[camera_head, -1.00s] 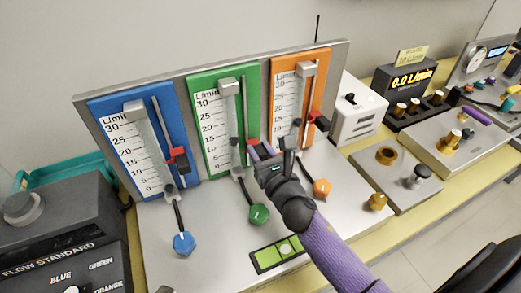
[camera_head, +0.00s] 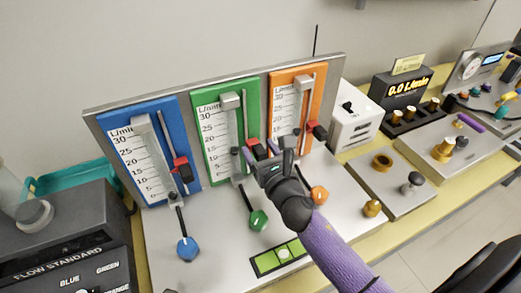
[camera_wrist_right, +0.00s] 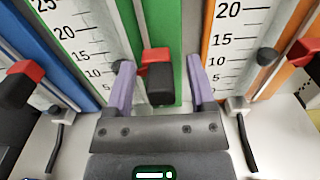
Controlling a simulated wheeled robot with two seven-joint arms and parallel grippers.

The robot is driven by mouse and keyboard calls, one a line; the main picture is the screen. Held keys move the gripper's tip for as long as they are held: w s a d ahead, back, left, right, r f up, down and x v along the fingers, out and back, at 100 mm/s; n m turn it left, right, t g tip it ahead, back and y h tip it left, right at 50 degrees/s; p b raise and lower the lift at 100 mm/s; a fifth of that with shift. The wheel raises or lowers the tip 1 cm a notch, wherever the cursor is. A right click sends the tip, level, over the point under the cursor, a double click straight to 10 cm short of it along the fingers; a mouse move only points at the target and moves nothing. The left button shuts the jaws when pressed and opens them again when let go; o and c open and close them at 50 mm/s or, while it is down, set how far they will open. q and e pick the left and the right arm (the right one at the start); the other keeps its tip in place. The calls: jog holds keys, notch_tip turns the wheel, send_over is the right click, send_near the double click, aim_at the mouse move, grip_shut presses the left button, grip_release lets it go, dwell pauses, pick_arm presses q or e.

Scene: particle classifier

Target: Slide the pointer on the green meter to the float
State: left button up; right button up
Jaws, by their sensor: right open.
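The green meter (camera_head: 223,180) stands upright between the blue and orange ones. Its red and black pointer (camera_wrist_right: 158,75) is on the rail right of the scale, low on the meter. The pointer's red part also shows in the head view (camera_head: 260,151). The green meter's dark float (camera_head: 235,153) sits low in the tube, around the 10 mark; in the wrist view the left finger mostly hides it. My right gripper (camera_wrist_right: 161,78) is open, with one purple finger on each side of the pointer; contact cannot be told. My left gripper is not in view.
The blue meter (camera_head: 134,177) and orange meter (camera_head: 277,86) flank the green one, each with its own red and black pointer. A green knob (camera_head: 258,220) and an orange knob (camera_head: 319,195) stand below. A green level (camera_head: 278,257) lies on the panel's front.

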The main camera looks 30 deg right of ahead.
jog(key=s, duration=1)
jog(key=shift+a, duration=0.3)
jog(key=shift+s+f, duration=0.1)
